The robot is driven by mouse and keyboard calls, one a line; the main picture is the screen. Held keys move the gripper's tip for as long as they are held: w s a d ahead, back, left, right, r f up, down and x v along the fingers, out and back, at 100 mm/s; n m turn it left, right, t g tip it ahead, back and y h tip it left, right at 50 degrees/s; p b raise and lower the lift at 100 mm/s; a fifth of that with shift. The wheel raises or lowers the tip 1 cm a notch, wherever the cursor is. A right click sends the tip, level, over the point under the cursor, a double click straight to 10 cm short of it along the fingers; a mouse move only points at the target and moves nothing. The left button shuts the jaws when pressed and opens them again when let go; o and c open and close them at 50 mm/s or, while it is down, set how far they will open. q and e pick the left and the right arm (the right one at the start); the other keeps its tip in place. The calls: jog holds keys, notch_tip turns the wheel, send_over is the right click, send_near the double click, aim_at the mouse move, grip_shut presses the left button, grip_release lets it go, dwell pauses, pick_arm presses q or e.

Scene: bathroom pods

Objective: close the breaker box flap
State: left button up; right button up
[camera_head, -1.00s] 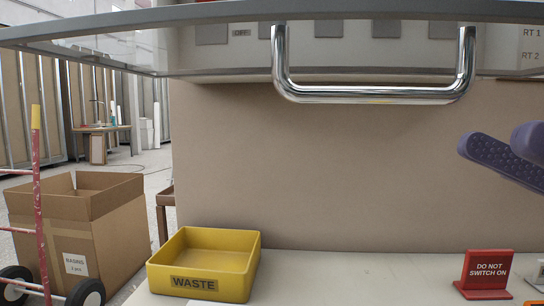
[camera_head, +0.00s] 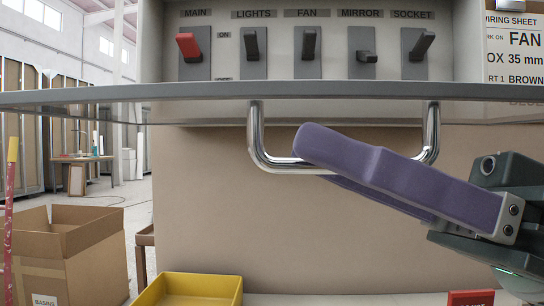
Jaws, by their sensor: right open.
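The breaker box flap (camera_head: 200,92) is a clear panel with a grey frame. It stands open, nearly level and almost edge-on, across the head view. Its chrome handle (camera_head: 256,140) hangs below it. Above the flap edge the open breaker box (camera_head: 280,70) shows its switches, including a red MAIN switch (camera_head: 188,46). My right gripper (camera_head: 310,152), with purple fingers, is open and reaches in from the right. Its fingers overlap the handle's lower bar and hide part of it; whether they touch cannot be told. My left gripper is not in view.
A wiring sheet (camera_head: 515,45) is on the wall at right. Below are a yellow bin (camera_head: 195,286) and a partly cut-off red sign (camera_head: 470,297) on the counter. A cardboard box (camera_head: 70,250) stands at left. The wall below the flap is bare.

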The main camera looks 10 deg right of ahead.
jog(key=shift+c, duration=0.4)
grip_shut()
dwell(0.9)
